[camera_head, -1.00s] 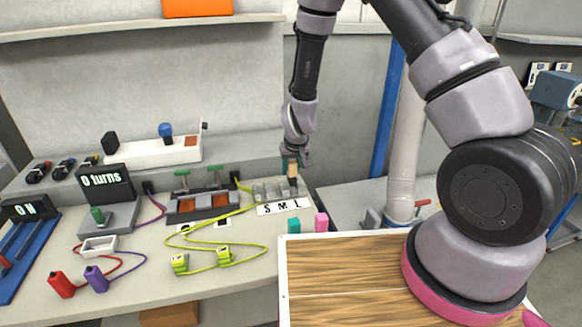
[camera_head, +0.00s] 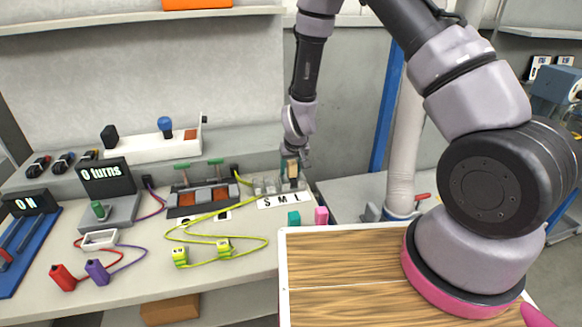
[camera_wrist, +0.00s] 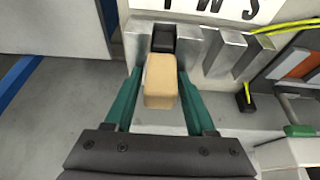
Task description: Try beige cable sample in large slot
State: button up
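The beige cable sample (camera_wrist: 160,82) is a block standing between my gripper's green fingers in the wrist view. It also shows at the rightmost slot in the head view (camera_head: 292,171), by the letter L. In the wrist view a black part (camera_wrist: 164,40) lies at its far end inside the grey slot block (camera_wrist: 186,48). My gripper (camera_head: 291,163) is around the sample; narrow gaps seem to show between it and the fingers (camera_wrist: 161,78), which look slightly open. How deep the sample sits is hidden.
The S M L label (camera_head: 284,201) lies in front of the slots. A yellow-green cable (camera_head: 215,237) lies to the left. The wooden tabletop (camera_head: 345,262) is clear.

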jog(key=shift+o, duration=0.4)
jog(key=shift+s+r, duration=0.1)
jog(key=shift+r, duration=0.1)
jog(key=v, duration=1)
jog(key=shift+r, duration=0.2)
jog(key=shift+s, duration=0.1)
jog(key=s+d+r+m+y, duration=0.1)
jog(key=d+r, duration=0.2)
jog(key=r, duration=0.5)
jog(key=s+d+r+m+t+y, duration=0.1)
jog(key=s+d+r, duration=0.15)
jog(key=r, duration=0.55)
jog(key=d+r+m, duration=0.1)
jog(key=d+r, duration=0.3)
jog(key=r, duration=0.4)
jog(key=s+d+r+m+t, duration=0.1)
jog(key=s+d+r, duration=0.4)
jog(key=s, duration=0.3)
jog(key=s+d+r+m, duration=0.2)
jog(key=s+d+r, duration=0.3)
jog(key=s, duration=0.3)
jog(key=shift+s+r+m+t+h, duration=0.2)
jog(key=shift+r+m+t+h, duration=0.15)
jog(key=shift+r, duration=0.45)
